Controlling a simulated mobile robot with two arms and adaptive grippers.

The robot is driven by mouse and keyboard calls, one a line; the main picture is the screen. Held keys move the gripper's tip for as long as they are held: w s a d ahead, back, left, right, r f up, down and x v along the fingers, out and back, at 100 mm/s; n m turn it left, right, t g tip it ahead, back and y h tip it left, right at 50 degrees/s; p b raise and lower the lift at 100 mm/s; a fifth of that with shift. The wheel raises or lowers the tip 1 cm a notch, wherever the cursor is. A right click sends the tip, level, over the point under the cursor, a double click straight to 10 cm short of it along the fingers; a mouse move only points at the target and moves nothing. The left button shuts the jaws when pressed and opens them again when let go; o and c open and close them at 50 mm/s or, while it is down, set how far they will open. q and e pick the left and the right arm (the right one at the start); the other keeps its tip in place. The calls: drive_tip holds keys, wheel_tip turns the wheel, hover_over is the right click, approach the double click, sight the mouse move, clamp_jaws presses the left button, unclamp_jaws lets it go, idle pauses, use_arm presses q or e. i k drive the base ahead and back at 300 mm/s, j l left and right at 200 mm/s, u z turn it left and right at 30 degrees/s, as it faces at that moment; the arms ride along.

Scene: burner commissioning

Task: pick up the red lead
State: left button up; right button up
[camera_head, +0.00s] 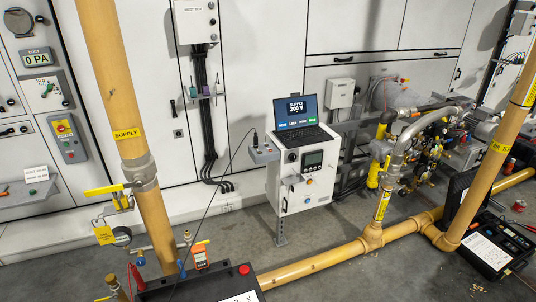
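A slim red piece (137,277) stands at the left end of a black box (200,288) at the bottom edge of the view. It may be the red lead, but it is too small to tell. A small blue piece (182,269) stands on the same box. A thin dark cable (212,195) runs from near the box up towards the grey shelf beside the white control cabinet. Small red marks also show on the open black instrument case (488,246) at the right; I cannot tell whether they are leads. Neither of my grippers is in view.
A white cabinet (300,180) carries a laptop (297,112). A low yellow pipe (310,262) crosses the floor. Grey floor (240,232) is clear before the cabinet.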

sight(136, 274)
drive_tip(key=u, duration=1.1)
drive_tip(key=k, duration=0.15)
